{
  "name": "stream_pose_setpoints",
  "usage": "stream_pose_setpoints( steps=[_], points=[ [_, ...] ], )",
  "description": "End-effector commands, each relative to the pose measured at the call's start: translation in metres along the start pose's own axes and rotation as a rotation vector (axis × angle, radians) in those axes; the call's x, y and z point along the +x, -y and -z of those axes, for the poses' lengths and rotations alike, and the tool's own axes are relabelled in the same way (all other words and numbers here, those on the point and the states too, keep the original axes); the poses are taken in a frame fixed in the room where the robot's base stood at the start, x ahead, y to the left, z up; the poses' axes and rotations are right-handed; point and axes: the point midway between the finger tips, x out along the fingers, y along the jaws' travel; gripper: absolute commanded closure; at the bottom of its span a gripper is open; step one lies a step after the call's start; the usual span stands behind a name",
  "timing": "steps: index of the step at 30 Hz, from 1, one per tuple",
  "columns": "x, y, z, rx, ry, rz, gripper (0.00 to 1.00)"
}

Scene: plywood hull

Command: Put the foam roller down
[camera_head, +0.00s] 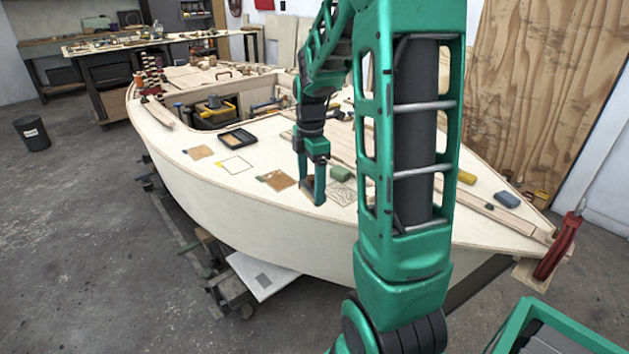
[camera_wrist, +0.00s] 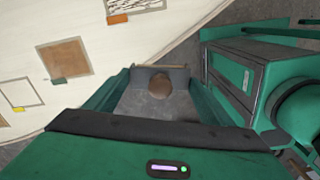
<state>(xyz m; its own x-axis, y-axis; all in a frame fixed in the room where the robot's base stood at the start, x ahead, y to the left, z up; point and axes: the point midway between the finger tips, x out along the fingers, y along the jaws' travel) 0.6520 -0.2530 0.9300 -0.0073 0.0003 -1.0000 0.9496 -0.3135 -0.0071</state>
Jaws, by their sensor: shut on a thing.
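My gripper (camera_head: 313,198) hangs at the near edge of the boat's pale deck (camera_head: 215,180), jaws pointing down. In the wrist view its jaws (camera_wrist: 160,82) are shut on a small brown rounded thing (camera_wrist: 159,87), which I take to be the end of the foam roller. Only this bit of it shows; the rest is hidden by the jaws or out of sight. In the wrist view grey floor lies behind it, and the deck (camera_wrist: 90,95) is to the left. In the head view I cannot make out the roller.
A black tray (camera_head: 237,138), a yellow-outlined square (camera_head: 235,166), brown sheets (camera_head: 277,180) and a patterned sheet (camera_head: 343,192) lie on the deck. A green block (camera_head: 340,174) is right of my gripper. A red clamp (camera_head: 562,243) grips the right end. Bare deck shows between the sheets.

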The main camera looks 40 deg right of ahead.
Motion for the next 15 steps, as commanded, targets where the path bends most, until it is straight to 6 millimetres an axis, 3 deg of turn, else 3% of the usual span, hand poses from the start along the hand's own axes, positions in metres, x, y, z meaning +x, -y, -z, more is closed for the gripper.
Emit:
stream_pose_setpoints(
  steps=[8,15],
  points=[
    [0.015,-0.01,0.025,0.162,-0.001,0.001,0.6],
    [0.04,-0.028,0.071,0.39,-0.001,0.004,0.6]
  ],
)
